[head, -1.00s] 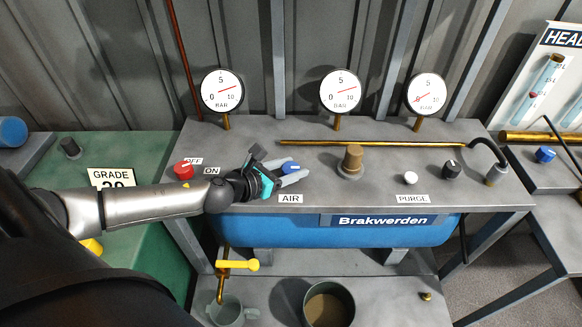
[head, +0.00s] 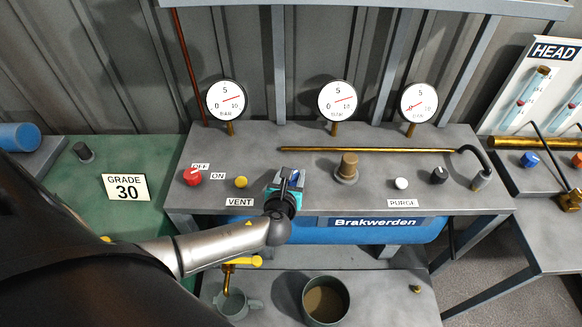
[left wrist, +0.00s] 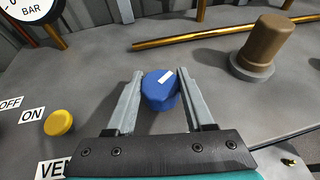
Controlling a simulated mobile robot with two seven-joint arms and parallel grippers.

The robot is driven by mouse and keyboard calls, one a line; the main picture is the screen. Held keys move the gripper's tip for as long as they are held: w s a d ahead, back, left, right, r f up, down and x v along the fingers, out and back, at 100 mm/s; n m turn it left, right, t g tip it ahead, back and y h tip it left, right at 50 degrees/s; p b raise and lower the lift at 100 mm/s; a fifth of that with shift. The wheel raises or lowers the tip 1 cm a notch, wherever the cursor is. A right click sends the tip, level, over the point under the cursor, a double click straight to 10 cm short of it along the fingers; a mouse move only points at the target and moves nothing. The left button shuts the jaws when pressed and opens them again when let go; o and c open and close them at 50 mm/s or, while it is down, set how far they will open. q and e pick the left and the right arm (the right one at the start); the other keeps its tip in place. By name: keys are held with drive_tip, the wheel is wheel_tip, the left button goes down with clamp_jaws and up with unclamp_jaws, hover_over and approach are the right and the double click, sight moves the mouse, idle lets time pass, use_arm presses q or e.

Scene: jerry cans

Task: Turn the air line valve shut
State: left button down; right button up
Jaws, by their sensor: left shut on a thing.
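The blue air knob (left wrist: 160,90) stands on the grey bench top, with a white mark on its top. My left gripper (left wrist: 158,100) is shut on it, one finger on each side, in the left wrist view. In the head view my left gripper (head: 288,182) points away from me over the knob (head: 294,179), which is partly hidden by the fingers. The AIR label is hidden behind my gripper. My right gripper is not in view.
Left of my gripper are a yellow vent knob (head: 241,182) and a red switch (head: 193,177). To the right stand a brown knob (head: 348,168), a white purge knob (head: 401,183) and a black knob (head: 439,175). A brass rod (head: 370,150) lies behind. Three gauges (head: 338,101) stand at the back.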

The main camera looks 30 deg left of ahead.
use_arm(q)
drive_tip(key=n+g+y, duration=0.1)
drive_tip(key=n+y, duration=0.2)
drive_tip(key=shift+d+r+g+p, duration=0.1)
drive_tip(key=shift+d+g+p, duration=0.05)
drive_tip(key=shift+g+p, duration=0.2)
drive_tip(key=n+g+y, duration=0.2)
drive_tip(key=shift+w+n, duration=0.1)
drive_tip(key=shift+n, duration=0.3)
drive_tip(key=n+g+y+b, duration=0.1)
drive_tip(key=n+g+y, duration=0.1)
drive_tip(key=shift+g, duration=0.35)
drive_tip(key=shift+n+g+y+b, duration=0.6)
drive_tip(key=shift+n+g+b, duration=0.3)
drive_tip(key=shift+n+g, duration=0.4)
drive_tip(key=shift+a+n, duration=0.2)
drive_tip(key=shift+n, duration=0.2)
drive_tip(key=shift+c, duration=1.4)
unclamp_jaws()
drive_tip(key=shift+g, duration=0.3)
